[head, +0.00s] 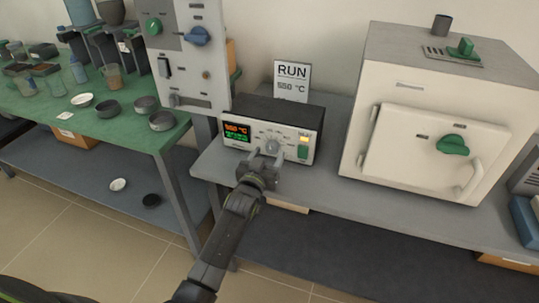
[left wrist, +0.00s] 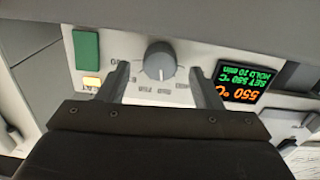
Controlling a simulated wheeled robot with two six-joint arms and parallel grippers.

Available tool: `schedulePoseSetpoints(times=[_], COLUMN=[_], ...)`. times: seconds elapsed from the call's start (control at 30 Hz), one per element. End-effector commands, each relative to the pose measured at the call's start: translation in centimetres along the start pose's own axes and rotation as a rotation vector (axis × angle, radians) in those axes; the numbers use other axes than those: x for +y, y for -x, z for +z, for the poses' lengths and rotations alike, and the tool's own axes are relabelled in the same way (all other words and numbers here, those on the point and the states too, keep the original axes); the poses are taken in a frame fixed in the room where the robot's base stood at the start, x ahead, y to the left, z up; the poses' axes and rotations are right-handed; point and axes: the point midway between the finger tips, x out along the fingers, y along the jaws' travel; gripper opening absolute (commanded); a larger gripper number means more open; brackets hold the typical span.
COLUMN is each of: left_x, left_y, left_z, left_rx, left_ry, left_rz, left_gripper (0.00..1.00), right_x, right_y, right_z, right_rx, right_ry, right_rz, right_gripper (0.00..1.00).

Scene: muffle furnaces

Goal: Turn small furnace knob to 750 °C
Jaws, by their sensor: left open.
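The small controller box (head: 271,128) with a dark top and pale front stands on the grey bench. Its round grey knob (head: 272,146) sits mid-panel and also shows in the left wrist view (left wrist: 159,60), with a white pointer line. The display (left wrist: 243,82), upside down in the wrist view, reads 550 °C in orange, with SET 550 °C and HOLD 10 min in green. My left gripper (head: 265,157) is open in front of the panel. In the wrist view its fingers are either side of the knob, with visible gaps. My right gripper is not in view.
A RUN card (head: 292,80) stands behind the box; its small temperature line is hard to read. A white furnace (head: 405,150) with a green knob is at right. A tall grey panel (head: 190,60) stands left, beside a green table (head: 110,130) with dishes.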

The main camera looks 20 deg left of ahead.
Motion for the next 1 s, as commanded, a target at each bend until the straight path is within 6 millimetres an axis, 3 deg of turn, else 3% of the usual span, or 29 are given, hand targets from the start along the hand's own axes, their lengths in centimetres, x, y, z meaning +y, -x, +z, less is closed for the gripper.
schedulePoseSetpoints(times=[0.2,0.53,0.87,1.0], left_x=[0.0,0.0,0.0,0.0], left_y=[-1.6,-1.8,-1.7,-1.7], left_z=[0.0,0.0,0.0,0.0], left_rx=[0.000,-0.001,0.000,-0.001], left_ry=[-0.001,0.001,0.000,-0.005], left_rz=[0.000,0.000,0.000,0.000], left_gripper=[0.59,0.58,0.15,0.15], right_x=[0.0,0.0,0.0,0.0], right_y=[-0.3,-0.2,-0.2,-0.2], right_z=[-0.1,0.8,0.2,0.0], right_rx=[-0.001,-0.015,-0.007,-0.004], right_ry=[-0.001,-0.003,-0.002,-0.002], right_rz=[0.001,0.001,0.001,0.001], right_gripper=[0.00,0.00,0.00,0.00])
